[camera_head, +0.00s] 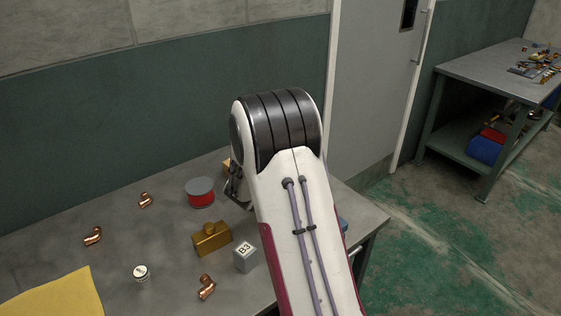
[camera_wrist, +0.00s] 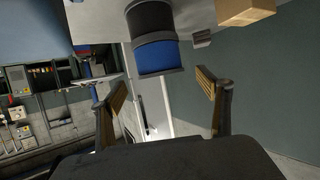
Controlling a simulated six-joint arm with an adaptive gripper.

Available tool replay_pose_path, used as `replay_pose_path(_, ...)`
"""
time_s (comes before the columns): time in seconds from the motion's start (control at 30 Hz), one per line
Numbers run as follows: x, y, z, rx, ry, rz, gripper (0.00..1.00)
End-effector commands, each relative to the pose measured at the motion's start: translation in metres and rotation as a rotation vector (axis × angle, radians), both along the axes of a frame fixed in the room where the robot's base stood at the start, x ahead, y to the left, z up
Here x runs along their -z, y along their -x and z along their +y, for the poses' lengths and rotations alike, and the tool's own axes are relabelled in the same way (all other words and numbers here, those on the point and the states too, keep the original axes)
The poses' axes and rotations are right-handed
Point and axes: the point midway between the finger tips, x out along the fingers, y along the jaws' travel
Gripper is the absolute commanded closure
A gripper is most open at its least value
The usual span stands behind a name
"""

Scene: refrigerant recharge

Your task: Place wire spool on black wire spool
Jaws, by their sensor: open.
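In the wrist view, which is tipped so the tabletop lies at the top, a blue wire spool (camera_wrist: 158,56) with grey flanges is stacked end to end with a black wire spool (camera_wrist: 150,18). The blue spool appears to rest on the black one, roughly aligned. My gripper (camera_wrist: 164,88) is open, its two fingers apart and empty. The stack shows beyond the gap between the fingertips, clear of both. In the head view my arm hides this stack, and only part of my gripper (camera_head: 237,188) shows left of the arm.
A red spool (camera_head: 200,193), a brass block (camera_head: 211,238), a B3 cube (camera_head: 245,256), a white cap (camera_head: 141,272), copper elbows (camera_head: 146,200) and a yellow cloth (camera_head: 55,296) lie on the table. A tan box (camera_wrist: 245,10) is near the stack. A small blue thing (camera_head: 343,226) shows right of my arm.

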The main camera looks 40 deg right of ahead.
Motion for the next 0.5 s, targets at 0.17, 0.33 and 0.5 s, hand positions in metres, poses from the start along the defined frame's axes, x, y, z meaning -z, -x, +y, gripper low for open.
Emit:
replay_pose_path(0.17, -0.01, 0.012, 0.019, -0.002, 0.0, -0.001, 0.23)
replay_pose_path(0.33, -0.016, 0.021, 0.031, -0.001, 0.001, -0.001, 0.23)
replay_pose_path(0.5, -0.019, 0.026, 0.037, 0.0, 0.0, 0.0, 0.23)
